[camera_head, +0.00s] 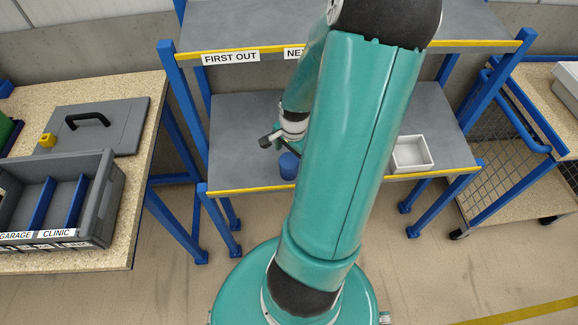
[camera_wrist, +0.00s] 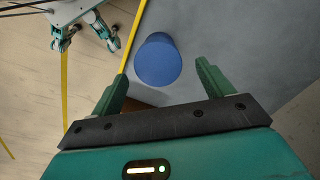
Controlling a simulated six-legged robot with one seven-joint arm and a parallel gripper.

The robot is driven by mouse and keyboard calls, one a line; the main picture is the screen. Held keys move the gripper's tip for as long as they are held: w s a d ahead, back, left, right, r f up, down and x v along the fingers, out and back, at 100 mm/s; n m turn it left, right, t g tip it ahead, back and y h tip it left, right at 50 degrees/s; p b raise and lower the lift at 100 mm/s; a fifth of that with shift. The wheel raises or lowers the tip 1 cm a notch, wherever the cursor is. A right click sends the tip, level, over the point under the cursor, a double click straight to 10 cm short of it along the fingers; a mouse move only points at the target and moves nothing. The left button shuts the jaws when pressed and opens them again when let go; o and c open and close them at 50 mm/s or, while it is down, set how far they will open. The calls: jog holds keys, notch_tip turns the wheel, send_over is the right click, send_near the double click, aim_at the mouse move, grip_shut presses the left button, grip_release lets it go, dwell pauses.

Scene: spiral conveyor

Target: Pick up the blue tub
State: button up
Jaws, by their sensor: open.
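The blue tub (camera_head: 288,166) stands on the lower grey shelf near its yellow front edge, partly hidden by my arm in the head view. In the wrist view the blue tub (camera_wrist: 158,60) lies ahead of my gripper, beyond the fingertips and roughly between their lines. My gripper (camera_wrist: 160,78) is open, with its two green fingers apart and nothing between them. In the head view my gripper (camera_head: 279,142) is small, just above and left of the tub, partly hidden by my arm.
A white tray (camera_head: 411,154) sits on the same lower shelf (camera_head: 237,122) to the right. The upper shelf (camera_head: 240,25) is above. On the left table (camera_head: 100,258) are a grey divided box (camera_head: 104,190), a grey lid (camera_head: 122,125) and a small yellow object (camera_head: 47,140).

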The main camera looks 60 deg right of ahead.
jog(key=shift+w+f, duration=0.2)
jog(key=shift+f, duration=3.25)
jog(key=shift+c, duration=0.2)
jog(key=c, duration=1.1)
jog(key=shift+c, duration=0.2)
jog(key=shift+w+r, duration=0.1)
jog(key=shift+r, duration=0.15)
